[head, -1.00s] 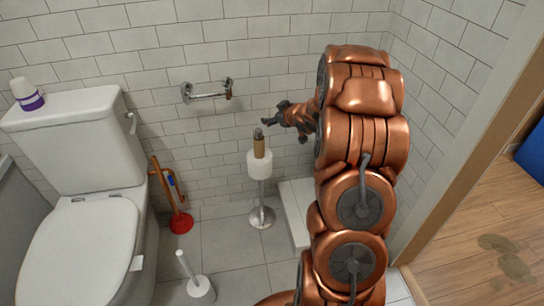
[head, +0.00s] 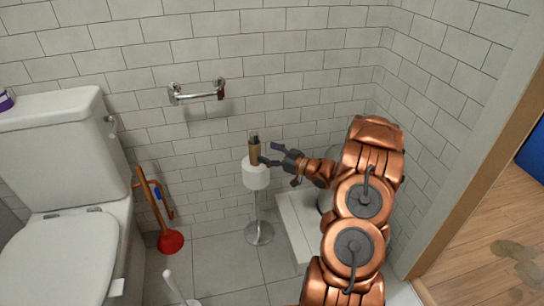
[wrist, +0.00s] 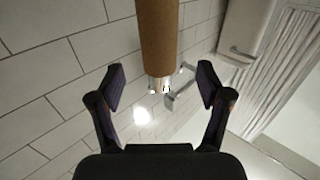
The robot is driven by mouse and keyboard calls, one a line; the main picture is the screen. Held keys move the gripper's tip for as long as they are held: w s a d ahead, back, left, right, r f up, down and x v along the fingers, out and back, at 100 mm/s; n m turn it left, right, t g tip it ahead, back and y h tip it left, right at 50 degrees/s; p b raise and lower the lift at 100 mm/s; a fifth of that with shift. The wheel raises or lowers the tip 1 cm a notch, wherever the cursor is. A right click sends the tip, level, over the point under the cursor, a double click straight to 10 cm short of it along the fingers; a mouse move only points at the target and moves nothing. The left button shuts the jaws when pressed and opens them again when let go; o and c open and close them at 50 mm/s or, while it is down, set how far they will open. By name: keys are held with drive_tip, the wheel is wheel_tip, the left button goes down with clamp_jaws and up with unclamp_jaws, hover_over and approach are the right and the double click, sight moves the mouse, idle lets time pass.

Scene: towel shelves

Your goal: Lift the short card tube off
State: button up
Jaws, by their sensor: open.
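The short card tube (head: 254,152) is brown and stands upright around the top of the metal post of a floor stand, above a white roll (head: 255,174). The dark post tip shows above it. In the wrist view the tube (wrist: 158,35) appears at top centre, ahead of and between my open fingers. My gripper (head: 273,155) is at the right of the tube in the head view, its fingertips close to it. In the wrist view my gripper (wrist: 160,88) is open and empty. Whether a finger touches the tube I cannot tell.
The stand's round base (head: 259,233) is on the tiled floor. A chrome wall holder (head: 197,91) is on the wall behind. A toilet (head: 55,190) and a red plunger (head: 171,241) are at left. A white ledge (head: 300,220) is at right.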

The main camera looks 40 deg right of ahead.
sight(260, 149)
drive_tip(key=shift+b+x, duration=0.6)
drive_tip(key=shift+x, duration=2.45)
drive_tip(key=shift+c, duration=0.2)
drive_tip(key=c, duration=1.2)
drive_tip(key=shift+r, duration=0.15)
drive_tip(key=shift+r+p, duration=4.75)
drive_tip(key=shift+r, duration=2.65)
